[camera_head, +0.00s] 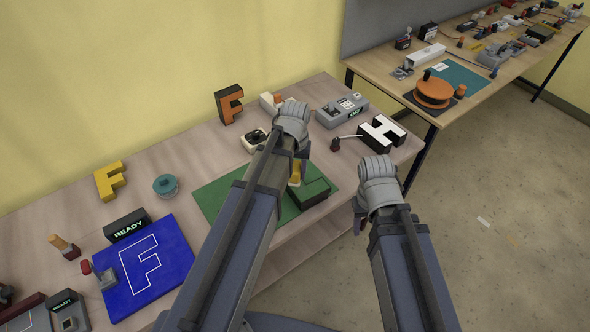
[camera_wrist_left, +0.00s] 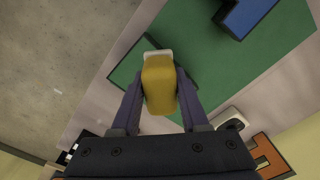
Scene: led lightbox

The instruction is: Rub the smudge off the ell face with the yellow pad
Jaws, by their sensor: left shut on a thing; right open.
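A dark-sided L-shaped block with a green face, the ell (camera_head: 312,193), lies on the green mat (camera_head: 212,196) by the front edge of the table. My left gripper (camera_head: 294,168) is shut on the yellow pad (camera_head: 294,181), just behind the ell and partly hidden by my arm. In the left wrist view the yellow pad (camera_wrist_left: 160,85) with its pale end sits between the fingers of my left gripper (camera_wrist_left: 160,100). I cannot tell whether it touches the ell. No smudge can be made out. My right gripper (camera_head: 375,170) is open and empty, right of the ell.
A white H block (camera_head: 382,132) and a grey box (camera_head: 342,110) stand behind. A blue panel with an F outline (camera_head: 150,268) lies left. The left wrist view shows a blue piece (camera_wrist_left: 247,14) on the mat.

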